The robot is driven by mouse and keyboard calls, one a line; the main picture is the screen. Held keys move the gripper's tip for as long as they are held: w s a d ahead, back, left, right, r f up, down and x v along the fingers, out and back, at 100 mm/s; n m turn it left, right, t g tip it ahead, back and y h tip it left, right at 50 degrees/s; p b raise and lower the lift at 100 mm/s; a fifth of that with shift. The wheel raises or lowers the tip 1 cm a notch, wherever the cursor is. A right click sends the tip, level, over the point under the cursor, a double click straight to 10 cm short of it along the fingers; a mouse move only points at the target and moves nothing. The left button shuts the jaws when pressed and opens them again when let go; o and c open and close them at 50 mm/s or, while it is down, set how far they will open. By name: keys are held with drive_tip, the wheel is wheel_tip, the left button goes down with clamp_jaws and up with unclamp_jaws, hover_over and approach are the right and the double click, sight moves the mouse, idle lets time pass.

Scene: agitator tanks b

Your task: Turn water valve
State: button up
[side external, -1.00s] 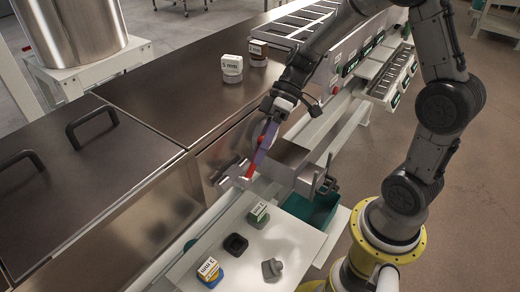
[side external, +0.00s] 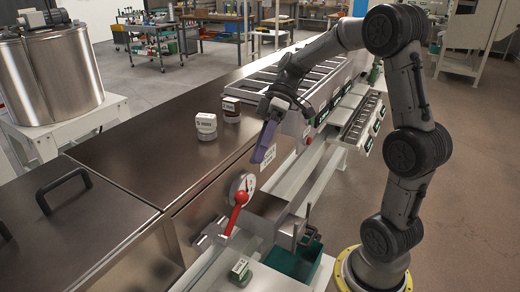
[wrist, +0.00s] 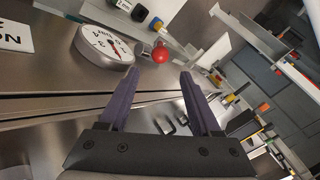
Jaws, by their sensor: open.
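The valve has a red lever with a ball knob (side external: 241,197) on the front wall of the steel tank, below a round white dial (side external: 243,183). In the side view the lever slants down and left from the knob. In the wrist view the red knob (wrist: 160,56) shows just beyond my fingertips, right of the dial (wrist: 104,46) with its red needle. My gripper (side external: 258,161) has purple fingers and hangs above and right of the dial, apart from the lever. In the wrist view my gripper (wrist: 158,76) is open, with nothing between its fingers.
A white label plate (side external: 267,158) is on the tank wall behind my gripper. Two small labelled jars (side external: 206,127) stand on the tank top. A metal bracket (side external: 212,233) juts out left of the lever. A teal bin (side external: 297,262) and a labelled block (side external: 240,270) lie below.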

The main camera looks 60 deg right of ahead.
drive_tip(key=shift+d+r, duration=0.2)
